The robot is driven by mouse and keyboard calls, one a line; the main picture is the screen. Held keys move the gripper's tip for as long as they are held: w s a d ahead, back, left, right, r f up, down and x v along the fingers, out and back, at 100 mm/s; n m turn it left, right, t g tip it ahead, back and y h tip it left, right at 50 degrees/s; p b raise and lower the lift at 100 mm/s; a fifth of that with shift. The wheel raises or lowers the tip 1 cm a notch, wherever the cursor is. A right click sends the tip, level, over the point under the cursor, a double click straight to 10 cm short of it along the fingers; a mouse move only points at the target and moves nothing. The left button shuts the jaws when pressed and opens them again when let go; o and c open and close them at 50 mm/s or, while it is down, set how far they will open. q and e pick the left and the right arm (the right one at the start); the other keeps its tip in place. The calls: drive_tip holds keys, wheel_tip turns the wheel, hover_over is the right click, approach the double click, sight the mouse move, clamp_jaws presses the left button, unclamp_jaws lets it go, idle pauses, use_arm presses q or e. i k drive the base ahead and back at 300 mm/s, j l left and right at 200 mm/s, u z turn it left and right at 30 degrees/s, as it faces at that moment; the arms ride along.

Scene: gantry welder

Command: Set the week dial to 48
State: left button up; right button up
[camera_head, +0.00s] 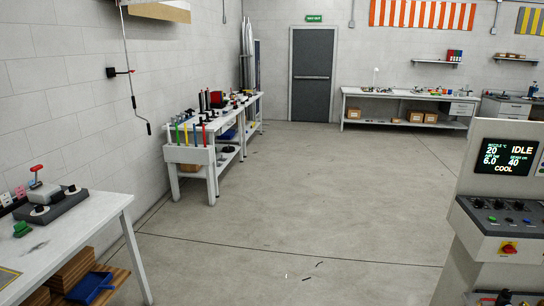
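No dial that I can read as a week dial shows in the head view. Neither of my grippers is in view.
The near left table (100,207) holds a small green block (22,229). A workbench with tools (190,154) lines the left wall; another bench (400,95) stands at the back right. A grey door (311,75) is at the back. The middle floor is mostly clear.

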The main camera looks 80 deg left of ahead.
sight(39, 209)
drive_tip(key=u, duration=4.5)
